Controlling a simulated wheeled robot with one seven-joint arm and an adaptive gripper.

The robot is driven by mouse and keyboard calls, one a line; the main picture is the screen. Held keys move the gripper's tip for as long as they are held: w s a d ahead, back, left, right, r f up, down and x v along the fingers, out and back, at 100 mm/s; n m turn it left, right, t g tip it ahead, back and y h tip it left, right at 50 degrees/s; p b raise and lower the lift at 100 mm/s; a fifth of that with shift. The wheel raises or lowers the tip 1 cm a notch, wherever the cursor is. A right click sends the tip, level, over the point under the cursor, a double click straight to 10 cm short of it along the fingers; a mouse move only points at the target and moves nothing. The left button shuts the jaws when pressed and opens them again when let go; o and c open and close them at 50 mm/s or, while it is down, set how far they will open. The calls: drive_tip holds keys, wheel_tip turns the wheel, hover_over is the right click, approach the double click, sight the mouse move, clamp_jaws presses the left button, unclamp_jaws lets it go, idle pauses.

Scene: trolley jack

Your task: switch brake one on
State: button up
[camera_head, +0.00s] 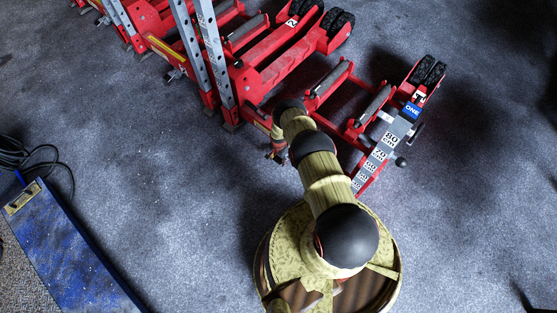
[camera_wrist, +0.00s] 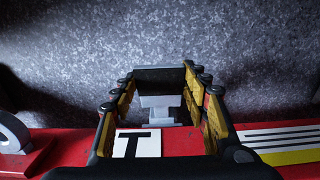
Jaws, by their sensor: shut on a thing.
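The red trolley jack (camera_head: 335,85) stands on the floor at the upper right in the head view, with a blue plate marked ONE (camera_head: 411,111). In the wrist view a small grey lever (camera_wrist: 160,102), which looks like the brake, sticks out from the jack's red beam (camera_wrist: 185,141) beside a white T label (camera_wrist: 138,143). My gripper (camera_wrist: 163,95) is shut on this lever, with a finger on each side of it. In the head view my gripper (camera_head: 278,152) is small, at the near left end of the jack. The lever is hidden there.
More red jack frames with grey upright rails (camera_head: 214,50) stand at the upper left. A blue board (camera_head: 70,255) and a black cable (camera_head: 35,158) lie at the lower left. The grey floor between is clear.

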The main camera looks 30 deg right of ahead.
clamp_jaws()
